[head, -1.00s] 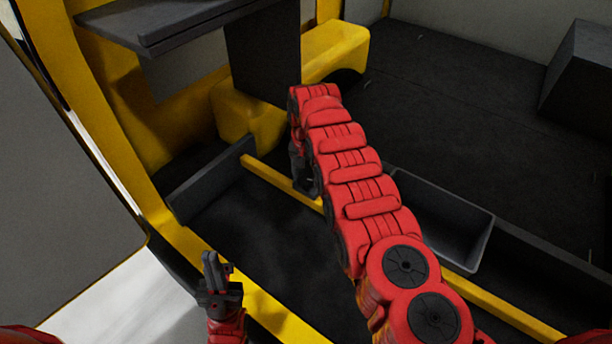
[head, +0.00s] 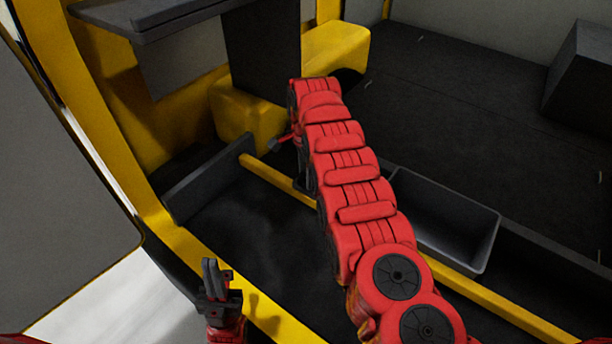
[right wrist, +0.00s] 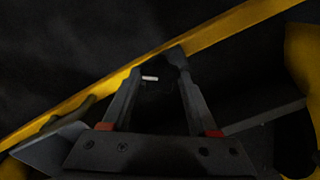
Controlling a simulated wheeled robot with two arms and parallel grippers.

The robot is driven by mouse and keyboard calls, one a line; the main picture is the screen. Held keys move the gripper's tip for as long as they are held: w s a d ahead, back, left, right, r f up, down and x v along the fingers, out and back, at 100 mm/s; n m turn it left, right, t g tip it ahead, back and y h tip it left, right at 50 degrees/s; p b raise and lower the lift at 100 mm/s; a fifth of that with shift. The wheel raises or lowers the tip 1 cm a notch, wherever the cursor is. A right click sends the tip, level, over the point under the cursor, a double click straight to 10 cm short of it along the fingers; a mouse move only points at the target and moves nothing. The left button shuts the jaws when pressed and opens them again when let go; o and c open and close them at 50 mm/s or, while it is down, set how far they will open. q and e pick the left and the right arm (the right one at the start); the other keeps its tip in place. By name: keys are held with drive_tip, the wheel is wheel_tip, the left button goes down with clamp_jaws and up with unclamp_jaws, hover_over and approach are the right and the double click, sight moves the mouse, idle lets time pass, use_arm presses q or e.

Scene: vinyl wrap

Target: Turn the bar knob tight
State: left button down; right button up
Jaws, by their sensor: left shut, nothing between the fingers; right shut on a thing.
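The yellow bar (head: 272,174) runs across the dark bay in the head view. It also crosses the right wrist view diagonally (right wrist: 226,24). My right gripper (right wrist: 157,68) is at the bar, its fingers closed around a small dark part that I take for the bar knob (right wrist: 152,86); a small white mark shows there. The knob's outline is too dark to make out. In the head view my red right arm hides most of that gripper and the knob. My left gripper (head: 213,275) is shut and empty, upright near the yellow front edge, apart from the bar.
A grey open bin (head: 445,215) sits behind the bar, right of my right arm. A dark panel (head: 208,180) stands at the bar's left end, by a yellow block (head: 240,112). A dark box (head: 580,75) stands far right. The dark floor left of my right arm is clear.

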drive_tip(key=m+b, duration=0.1)
drive_tip(key=m, duration=0.4)
drive_tip(key=shift+m, duration=0.4)
drive_tip(key=m, duration=0.5)
drive_tip(key=shift+m, duration=0.4)
drive_tip(key=o, duration=1.4)
drive_tip(key=shift+r, duration=0.15)
wheel_tip(320, 180, up, 6)
drive_tip(key=shift+w+d+r, duration=0.1)
drive_tip(key=shift+r, duration=0.15)
wheel_tip(320, 180, up, 11)
drive_tip(key=p, duration=1)
drive_tip(key=shift+f, duration=0.15)
